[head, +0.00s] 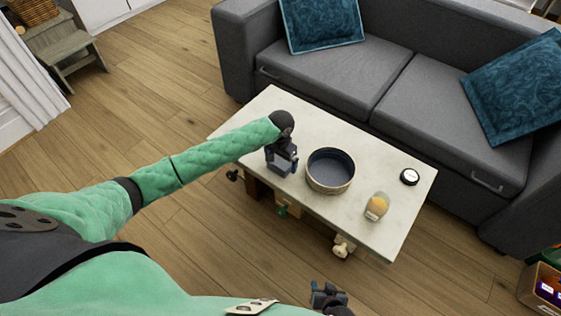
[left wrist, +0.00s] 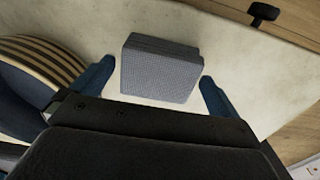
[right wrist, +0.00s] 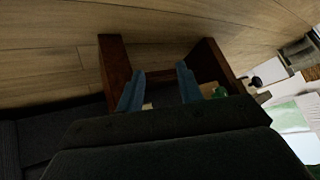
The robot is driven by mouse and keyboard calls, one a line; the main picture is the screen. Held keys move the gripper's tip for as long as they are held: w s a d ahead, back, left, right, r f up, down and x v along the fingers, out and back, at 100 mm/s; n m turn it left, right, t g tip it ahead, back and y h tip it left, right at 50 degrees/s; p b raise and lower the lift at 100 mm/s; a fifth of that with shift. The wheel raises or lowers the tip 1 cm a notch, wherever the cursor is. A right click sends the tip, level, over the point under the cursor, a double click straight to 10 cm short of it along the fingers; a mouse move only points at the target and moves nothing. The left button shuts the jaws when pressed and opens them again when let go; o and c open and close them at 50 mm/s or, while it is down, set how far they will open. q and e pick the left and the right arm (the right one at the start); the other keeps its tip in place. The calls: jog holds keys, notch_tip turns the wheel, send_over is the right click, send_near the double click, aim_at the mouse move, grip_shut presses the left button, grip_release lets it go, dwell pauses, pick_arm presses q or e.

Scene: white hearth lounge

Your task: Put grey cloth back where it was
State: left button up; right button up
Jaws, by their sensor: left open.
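The grey cloth (left wrist: 160,72) is a folded block lying on the pale table top in the left wrist view. My left gripper (head: 281,166) is over the table, left of the round basket. Its two fingers are apart, one on each side of the cloth, with visible gaps, so the cloth is not clamped. In the head view my gripper and wrist hide most or all of the cloth. My right gripper (head: 328,296) is low at the bottom of the head view, away from the table. In the right wrist view its fingers are apart with nothing between them.
A grey sofa (head: 345,70) stands behind. The table's left end looks bare.

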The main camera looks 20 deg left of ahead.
aim_at(281, 160)
pick_arm(q)
notch_tip(281, 160, up, 5)
jog(key=shift+r, duration=0.1)
jog(key=shift+r+p, duration=0.35)
jog(key=shift+r, duration=2.6)
pick_arm(e)
jog(key=shift+w+r, duration=0.25)
jog(key=shift+r, duration=0.3)
jog(key=shift+s, duration=0.1)
